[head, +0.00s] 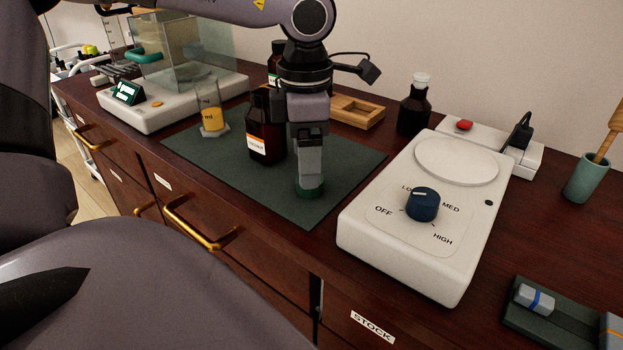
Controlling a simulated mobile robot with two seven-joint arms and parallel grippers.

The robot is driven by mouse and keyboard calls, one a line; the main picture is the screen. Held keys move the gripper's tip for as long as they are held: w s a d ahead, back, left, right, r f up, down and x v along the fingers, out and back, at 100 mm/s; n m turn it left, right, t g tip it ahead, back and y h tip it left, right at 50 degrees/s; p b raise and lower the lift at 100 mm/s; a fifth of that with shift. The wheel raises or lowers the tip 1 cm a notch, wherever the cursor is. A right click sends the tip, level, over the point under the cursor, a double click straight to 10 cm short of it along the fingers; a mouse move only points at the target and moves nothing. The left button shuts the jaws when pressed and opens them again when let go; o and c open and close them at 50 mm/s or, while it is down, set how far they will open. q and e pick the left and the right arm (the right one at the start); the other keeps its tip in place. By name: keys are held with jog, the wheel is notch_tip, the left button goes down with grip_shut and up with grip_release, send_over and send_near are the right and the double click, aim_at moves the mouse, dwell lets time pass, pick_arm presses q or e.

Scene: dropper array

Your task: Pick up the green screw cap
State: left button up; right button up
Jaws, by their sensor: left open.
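The green screw cap (311,193) is on the dark green mat (345,166), near its front right part. My left gripper (310,182) points straight down over the cap, its fingertips at the cap's upper part and hiding much of it. The jaws are open; I cannot tell whether a finger touches the cap. A brown bottle (266,125) with a white and orange label stands just left of the gripper. My right gripper is out of view.
A white hotplate (375,240) with a blue knob stands close on the right. Behind are a balance (150,112), a wooden tray (370,113) and a dark bottle (413,112). The mat's front corner is clear.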

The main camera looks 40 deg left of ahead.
pick_arm(q)
notch_tip(320, 180, down, 3)
jog(key=shift+s+f, duration=0.1)
jog(key=shift+f, duration=0.05)
jog(key=c, duration=1.1)
jog(key=shift+o, duration=0.2)
jog(key=shift+r, duration=0.2)
